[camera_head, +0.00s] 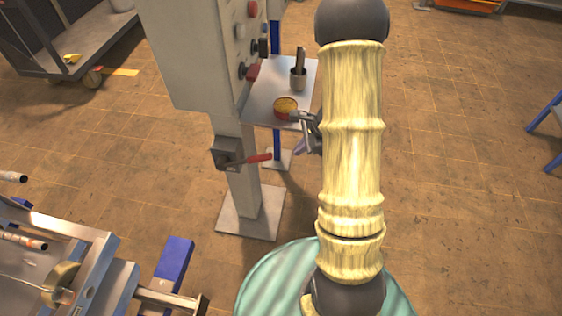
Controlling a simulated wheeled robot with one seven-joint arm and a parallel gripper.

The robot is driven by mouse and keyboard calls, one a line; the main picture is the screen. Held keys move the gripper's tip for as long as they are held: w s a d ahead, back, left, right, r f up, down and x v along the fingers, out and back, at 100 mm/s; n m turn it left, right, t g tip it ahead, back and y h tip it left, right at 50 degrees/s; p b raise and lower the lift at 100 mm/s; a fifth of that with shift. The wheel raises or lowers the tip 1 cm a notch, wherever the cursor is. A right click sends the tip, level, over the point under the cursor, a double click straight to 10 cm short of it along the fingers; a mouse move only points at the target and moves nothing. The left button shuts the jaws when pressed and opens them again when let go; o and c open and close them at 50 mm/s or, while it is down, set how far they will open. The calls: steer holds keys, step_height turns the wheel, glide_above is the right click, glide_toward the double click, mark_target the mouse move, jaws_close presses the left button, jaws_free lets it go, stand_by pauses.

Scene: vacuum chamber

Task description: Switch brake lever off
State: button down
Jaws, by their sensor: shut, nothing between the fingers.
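The brake lever (256,159) has a red handle that sticks out to the right from a dark box (226,152) on the grey control post. It lies nearly level, tilted slightly up toward its right end. My gripper (308,136) is partly hidden behind my arm, to the right of and a little above the lever's tip. The gripper is shut and empty, and looks apart from the lever, though the exact depth gap is hard to tell.
A small metal shelf (270,85) above the lever holds a round tin (285,107) and a cup with tools (298,78). The control cabinet (190,60) carries red and black knobs. A metal frame (60,265) stands at lower left.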

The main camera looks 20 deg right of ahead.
steer(key=w+d+f+m, duration=0.1)
steer(key=d+f+m, duration=0.1)
steer(key=f, duration=0.1)
steer(key=shift+w+d+t, duration=0.15)
steer(key=shift+w+t, duration=0.2)
steer(key=shift+t, duration=0.05)
steer(key=w+a+f+p, duration=0.1)
steer(key=w+a+f, duration=0.2)
steer(key=a+f, duration=0.2)
steer(key=shift+w+a+f+p, duration=0.3)
steer(key=shift+a+f, duration=0.05)
steer(key=shift+a, duration=0.5)
steer(key=shift+r, duration=0.1)
